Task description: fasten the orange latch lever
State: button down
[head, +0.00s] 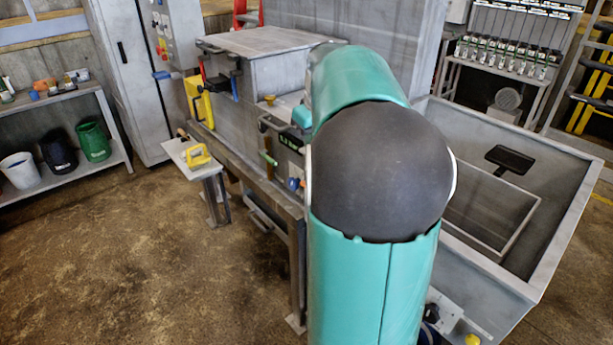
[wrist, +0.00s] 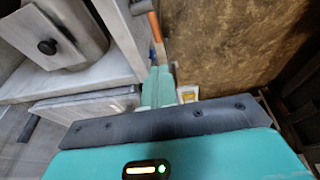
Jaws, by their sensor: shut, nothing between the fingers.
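In the wrist view an orange bar (wrist: 155,26), which looks like the latch lever, runs along the edge of a grey metal panel at the top, with a small blue part (wrist: 152,54) near its lower end. My gripper (wrist: 158,75) shows in the middle of the wrist view, its teal fingers together and empty. The fingertips are close to the blue part and below the orange bar; I cannot tell whether they touch anything. In the head view my arm covers much of the compactor's near side, and I cannot make out the lever clearly there.
The grey compactor (head: 285,42) stands ahead, with an open grey bin (head: 567,225) at right. A small side table (head: 176,152) holds a yellow object (head: 197,155). Shelves with buckets (head: 92,141) stand at left. The brown floor (head: 130,250) at lower left is clear.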

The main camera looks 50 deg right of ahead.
aim_at(305, 184)
jog(key=shift+f, duration=0.1)
jog(key=x, duration=0.9)
jog(key=s+x, duration=0.1)
jog(key=x, duration=0.3)
jog(key=shift+d+f, duration=0.2)
jog(key=shift+f, duration=0.3)
jog(key=w+f+g, duration=0.1)
jog(key=g, duration=0.1)
jog(key=shift+w+f+g, duration=0.1)
jog(key=shift+f+g, duration=0.05)
jog(key=shift+g, duration=0.15)
jog(key=shift+d+f+g, duration=0.1)
jog(key=shift+f+g, duration=0.2)
jog(key=shift+f, duration=0.15)
jog(key=shift+w+r, duration=0.1)
